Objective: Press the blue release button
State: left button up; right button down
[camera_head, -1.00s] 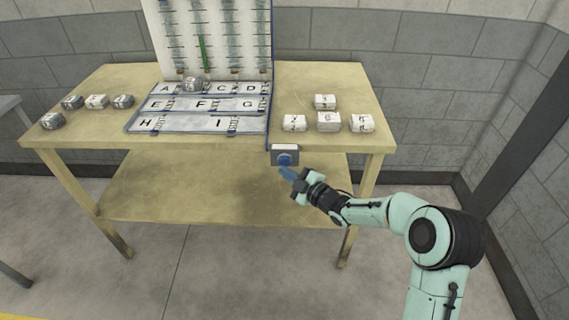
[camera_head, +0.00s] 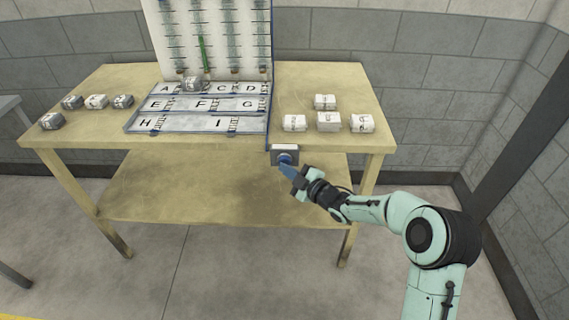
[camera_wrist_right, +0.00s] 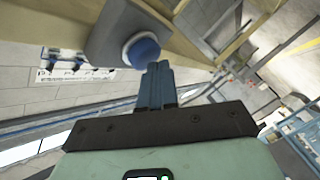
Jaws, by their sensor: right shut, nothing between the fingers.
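The blue release button (camera_head: 285,158) sits on a small grey box (camera_head: 275,148) at the front edge of the table. In the right wrist view the blue button (camera_wrist_right: 141,52) shows as a round cap on its grey box (camera_wrist_right: 112,30). My right gripper (camera_head: 287,170) is shut and empty, with its blue fingertips just in front of and below the button. In the right wrist view the closed fingers (camera_wrist_right: 157,75) end right beside the button's lower right edge; I cannot tell whether they touch it. My left gripper is not in view.
The wooden table (camera_head: 330,85) carries a lettered board (camera_head: 200,118) with an upright panel (camera_head: 185,40) behind it. Several white blocks (camera_head: 328,121) lie at the right and several grey and white blocks (camera_head: 96,101) at the left. A lower shelf (camera_head: 190,200) lies under the tabletop.

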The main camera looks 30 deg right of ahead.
jog(key=shift+w+d, duration=0.15)
jog(key=shift+w, duration=0.1)
dwell(0.5)
jog(key=shift+s+a+b, duration=0.45)
jog(key=shift+s, duration=0.35)
jog(key=s+a, duration=0.1)
jog(key=s+b, duration=0.1)
jog(key=s+a, duration=0.1)
jog(key=s, duration=0.1)
jog(key=shift+s+a+f+b, duration=0.1)
jog(key=shift+a+b, duration=0.25)
jog(key=shift+f, duration=0.1)
dwell(0.7)
